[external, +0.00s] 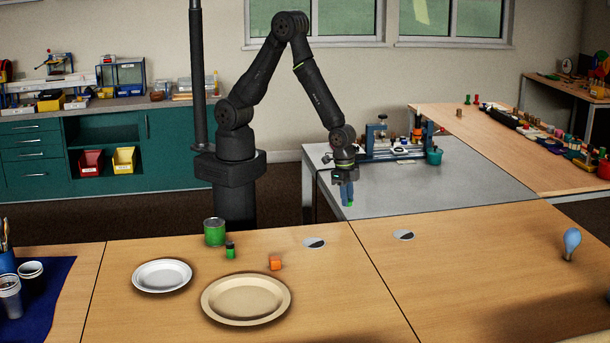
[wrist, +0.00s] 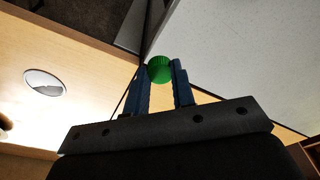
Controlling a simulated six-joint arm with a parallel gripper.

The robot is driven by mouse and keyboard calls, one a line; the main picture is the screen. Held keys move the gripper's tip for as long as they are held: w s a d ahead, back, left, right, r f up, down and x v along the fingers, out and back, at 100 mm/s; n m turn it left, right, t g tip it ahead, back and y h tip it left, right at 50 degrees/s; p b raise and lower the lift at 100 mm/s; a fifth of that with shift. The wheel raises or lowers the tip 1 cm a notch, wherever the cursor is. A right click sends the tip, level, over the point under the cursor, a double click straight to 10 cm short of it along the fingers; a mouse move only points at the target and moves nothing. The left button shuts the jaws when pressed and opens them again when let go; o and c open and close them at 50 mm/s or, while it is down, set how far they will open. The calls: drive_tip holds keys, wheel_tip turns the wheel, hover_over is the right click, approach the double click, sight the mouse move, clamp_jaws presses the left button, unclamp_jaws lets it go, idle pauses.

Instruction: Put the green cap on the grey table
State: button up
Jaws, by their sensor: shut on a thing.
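The green cap (wrist: 160,69) is between the fingertips of my gripper (wrist: 160,82) in the wrist view. The blue fingers are shut on it. In the external view my gripper (external: 347,203) points down with the small green cap (external: 350,204) at its tips. It hangs in front of the near edge of the grey table (external: 480,183), near that table's border with the wooden tables. The grey table also shows in the wrist view (wrist: 235,45). I cannot tell how high the cap is above the surface.
A blue rack (external: 382,140) and a teal pot (external: 434,157) stand at the grey table's back; its front right is clear.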

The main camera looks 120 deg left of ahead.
drive_tip(key=w+d+r+m, duration=0.2)
drive_tip(key=w+d, duration=0.4)
drive_tip(key=d, duration=0.4)
drive_tip(key=w+d+r+m, duration=0.1)
drive_tip(key=w+d, duration=0.5)
drive_tip(key=d, duration=0.4)
drive_tip(key=d+r+m, duration=0.2)
drive_tip(key=d, duration=0.9)
drive_tip(key=d+r+m, duration=0.1)
drive_tip(key=d+r, duration=0.1)
drive_tip(key=d, duration=0.9)
hover_over(352, 285)
drive_tip(key=shift+h, duration=0.3)
wheel_tip(352, 285, down, 7)
drive_tip(key=shift+s+a+r, duration=0.1)
drive_tip(key=shift+f, duration=1.95)
drive_tip(key=shift+f, duration=0.1)
drive_tip(key=o, duration=1)
drive_tip(key=shift+c, duration=0.2)
